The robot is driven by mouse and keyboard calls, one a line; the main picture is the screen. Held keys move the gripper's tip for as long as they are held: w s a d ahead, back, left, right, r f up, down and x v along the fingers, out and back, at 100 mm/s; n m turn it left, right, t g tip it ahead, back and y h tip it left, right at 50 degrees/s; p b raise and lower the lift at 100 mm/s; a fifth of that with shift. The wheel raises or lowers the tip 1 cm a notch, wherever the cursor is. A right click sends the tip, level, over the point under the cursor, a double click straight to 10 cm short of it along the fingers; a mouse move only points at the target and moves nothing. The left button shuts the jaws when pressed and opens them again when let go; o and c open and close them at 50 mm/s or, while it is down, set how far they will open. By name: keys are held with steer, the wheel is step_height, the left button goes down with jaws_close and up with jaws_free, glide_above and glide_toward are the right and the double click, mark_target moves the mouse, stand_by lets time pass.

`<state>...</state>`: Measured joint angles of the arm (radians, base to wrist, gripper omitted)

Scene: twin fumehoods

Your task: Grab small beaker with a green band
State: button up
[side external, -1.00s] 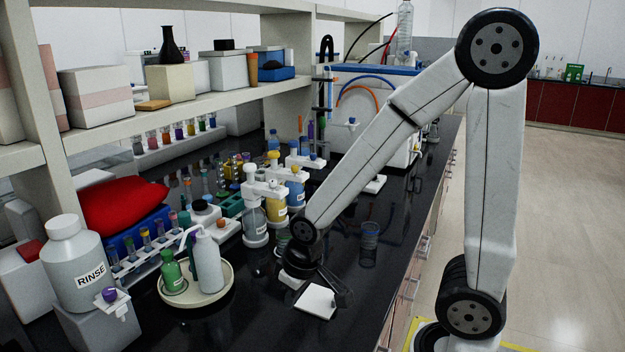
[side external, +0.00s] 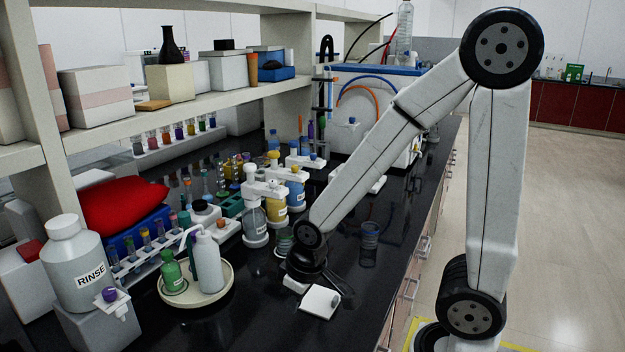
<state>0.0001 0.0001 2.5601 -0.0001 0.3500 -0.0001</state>
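A small clear beaker with a greenish band (side external: 284,243) stands on the black bench, just left of my wrist in the side external view. My arm partly covers it. My gripper (side external: 338,285) is low over the bench, to the right of and nearer the camera than this beaker, by a white square plate. The gripper is dark against the black bench, so its fingers are hard to make out. I cannot tell whether they are open or shut. Another small beaker, with a bluish band (side external: 370,234), stands to the right of my forearm.
The white square plate (side external: 318,303) lies just in front of my gripper. Labelled bottles (side external: 254,222) stand behind and left of the green-banded beaker. A round tray (side external: 226,292) with a green bottle and a wash bottle is at left. The bench front right is clear.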

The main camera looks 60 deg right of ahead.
mark_target(278, 232)
steer(key=o, duration=1.1)
steer(key=shift+o, duration=0.2)
steer(key=w+d+f+m+t+y, duration=0.1)
steer(key=w+d+m, duration=0.3)
steer(key=m, duration=0.5)
steer(key=w+d+f+m+t+y, duration=0.1)
steer(key=w+d+m+t+y, duration=0.1)
steer(key=w+d+m+t, duration=0.2)
steer(key=w+d+f+m+t+y, duration=0.1)
steer(key=w+d+m, duration=0.3)
steer(key=d+m, duration=0.5)
steer(key=shift+f+m+t, duration=0.1)
steer(key=shift+m+t, duration=0.35)
steer(key=shift+m, duration=1.3)
steer(key=shift+f+m+t, duration=0.1)
steer(key=shift+m+t, duration=0.35)
steer(key=shift+m, duration=1.3)
steer(key=d+m+t+h, duration=0.1)
steer(key=d+m, duration=0.1)
steer(key=d, duration=0.1)
steer(key=d+m+t+h, duration=0.1)
steer(key=d+m, duration=0.1)
steer(key=d, duration=0.2)
steer(key=d+m+t+h, duration=0.1)
steer(key=d+m+h, duration=0.1)
steer(key=d+m, duration=0.1)
steer(key=shift+w+d+f, duration=0.1)
steer(key=shift+w+d, duration=0.05)
steer(key=shift+d, duration=0.2)
steer(key=shift+x, duration=3.9)
